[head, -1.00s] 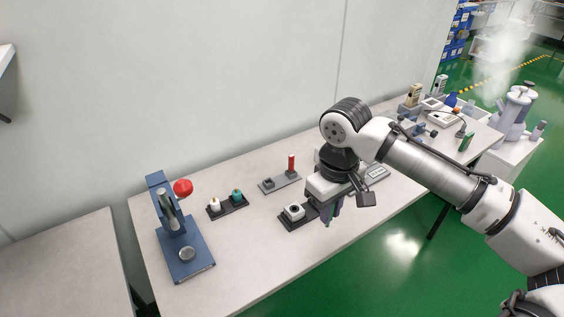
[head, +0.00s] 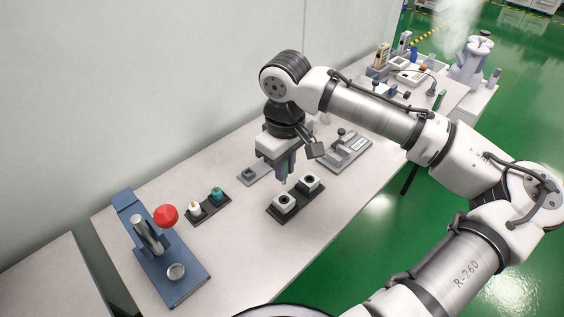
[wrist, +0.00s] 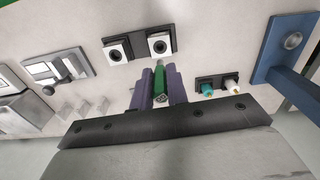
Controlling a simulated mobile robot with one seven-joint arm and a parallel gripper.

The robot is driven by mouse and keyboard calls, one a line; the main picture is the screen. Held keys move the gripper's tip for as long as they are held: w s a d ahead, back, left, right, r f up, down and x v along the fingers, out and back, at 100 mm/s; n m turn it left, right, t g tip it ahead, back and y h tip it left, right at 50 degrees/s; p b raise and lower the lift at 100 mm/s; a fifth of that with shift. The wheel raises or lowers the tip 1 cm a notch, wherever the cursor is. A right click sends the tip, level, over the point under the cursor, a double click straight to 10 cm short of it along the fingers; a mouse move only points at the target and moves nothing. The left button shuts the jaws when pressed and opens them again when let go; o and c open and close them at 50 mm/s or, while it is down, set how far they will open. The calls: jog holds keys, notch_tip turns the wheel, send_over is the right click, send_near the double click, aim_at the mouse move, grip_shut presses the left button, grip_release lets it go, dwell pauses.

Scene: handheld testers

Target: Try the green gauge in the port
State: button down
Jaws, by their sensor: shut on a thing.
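My gripper (wrist: 160,82) is shut on a green gauge (wrist: 159,77), held between its purple fingers in the wrist view. The gauge's tip points toward a black base (wrist: 140,46) with two white ported blocks, the right one (wrist: 160,44) and the left one (wrist: 118,52). Each has a dark round hole. In the head view my gripper (head: 285,176) is just behind the near block (head: 284,203) and left of the far block (head: 310,183). The gauge appears above the table and outside both holes. In the head view my fingers mostly hide it.
A grey rack (head: 252,174) lies behind my gripper, partly hidden. A black stand with teal (head: 216,194) and cream (head: 194,207) pieces is to the left. A blue press (head: 160,255) with a red knob stands farther left. A grey fixture (head: 345,151) is to the right.

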aim_at(285, 182)
jog(key=shift+p, duration=0.3)
jog(key=shift+f+b, duration=1.35)
jog(key=shift+f, duration=1.15)
jog(key=shift+f+b, duration=0.3)
jog(key=shift+f, duration=1)
dwell(0.7)
jog(key=shift+r, duration=0.1)
dwell(0.6)
jog(key=shift+r+p, duration=3.15)
jog(key=shift+p, duration=0.05)
jog(key=shift+d, duration=0.15)
